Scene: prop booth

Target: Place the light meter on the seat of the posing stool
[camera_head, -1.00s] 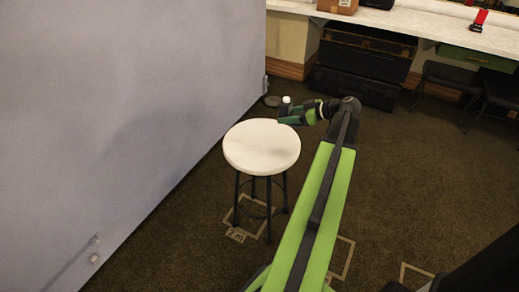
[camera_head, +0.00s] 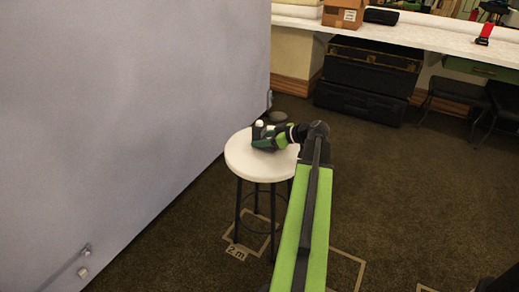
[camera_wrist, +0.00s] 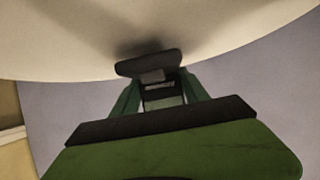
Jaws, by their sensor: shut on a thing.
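The posing stool (camera_head: 240,163) has a round white seat and dark legs, and stands beside the grey wall. My gripper (camera_head: 272,138) reaches in from the right over the seat. It is shut on the light meter (camera_head: 257,131), a small dark piece with a white dome on top, upright over the seat's back half. In the wrist view my gripper (camera_wrist: 160,92) has the dark meter (camera_wrist: 148,66) between its green fingers, against the pale seat (camera_wrist: 240,38). A shadow lies on the seat by the meter. I cannot tell whether the meter touches the seat.
The grey wall (camera_head: 130,110) runs close along the stool's left. At the back a white counter (camera_head: 420,32) carries a cardboard box (camera_head: 343,14) and a red item (camera_head: 485,33). Black cases (camera_head: 360,95) stand below it. The carpet (camera_head: 400,190) right of my arm is open.

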